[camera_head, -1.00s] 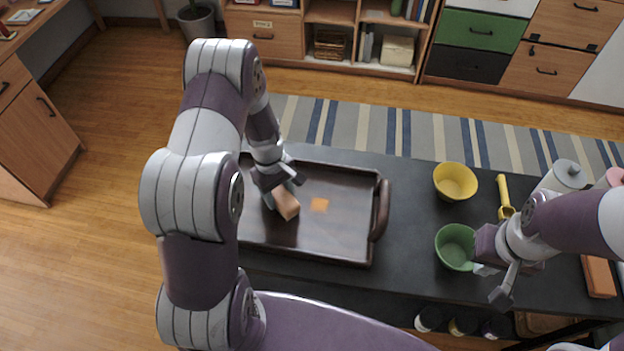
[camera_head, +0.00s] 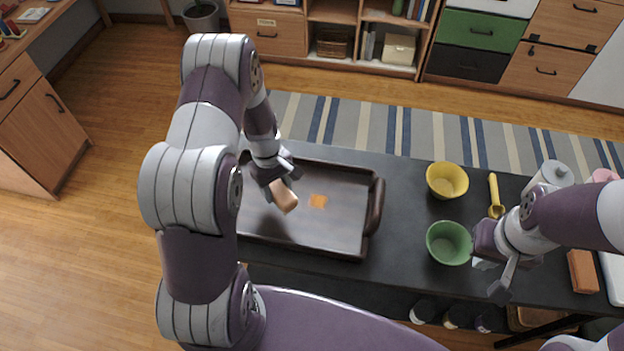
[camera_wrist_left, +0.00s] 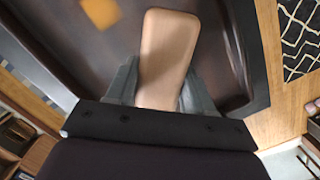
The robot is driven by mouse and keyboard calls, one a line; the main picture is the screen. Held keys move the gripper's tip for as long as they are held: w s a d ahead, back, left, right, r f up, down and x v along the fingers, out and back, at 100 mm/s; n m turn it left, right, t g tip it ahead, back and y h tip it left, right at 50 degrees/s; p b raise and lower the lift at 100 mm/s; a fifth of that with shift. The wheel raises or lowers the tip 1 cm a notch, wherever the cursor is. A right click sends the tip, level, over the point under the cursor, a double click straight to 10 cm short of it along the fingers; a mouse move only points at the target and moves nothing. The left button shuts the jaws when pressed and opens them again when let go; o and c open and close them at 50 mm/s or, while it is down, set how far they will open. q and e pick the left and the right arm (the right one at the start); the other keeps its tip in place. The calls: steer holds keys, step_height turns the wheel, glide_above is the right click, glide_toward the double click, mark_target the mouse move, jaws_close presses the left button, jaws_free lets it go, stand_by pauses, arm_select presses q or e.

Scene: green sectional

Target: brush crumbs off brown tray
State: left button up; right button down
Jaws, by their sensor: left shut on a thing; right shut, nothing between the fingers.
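The brown tray (camera_head: 330,238) lies on the dark table, its right handle in view and its left end hidden behind my left arm. An orange patch of crumbs (camera_head: 318,201) lies on the tray's middle. It also shows in the left wrist view (camera_wrist_left: 100,12), blurred. My left gripper (camera_head: 278,186) is shut on a tan block-like brush (camera_head: 285,199), over the tray and just left of the crumbs. The brush (camera_wrist_left: 167,55) points forward from the fingers in the wrist view; its underside is hidden. My right gripper (camera_head: 492,275) is shut and empty near the table's right front.
A yellow bowl (camera_head: 447,180), a green bowl (camera_head: 449,243) and a yellow scoop (camera_head: 495,196) stand right of the tray. A white lidded canister (camera_head: 552,174) and an orange-brown block (camera_head: 582,271) are farther right. Bare tabletop (camera_head: 402,215) lies between tray and bowls.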

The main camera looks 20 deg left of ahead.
mark_target(278, 187)
arm_select(q)
step_height(278, 187, up, 2)
steer(key=shift+s+r+p, duration=0.1)
steer(key=shift+p, duration=0.55)
steer(key=shift+r+p, duration=0.75)
steer(key=shift+r, duration=0.15)
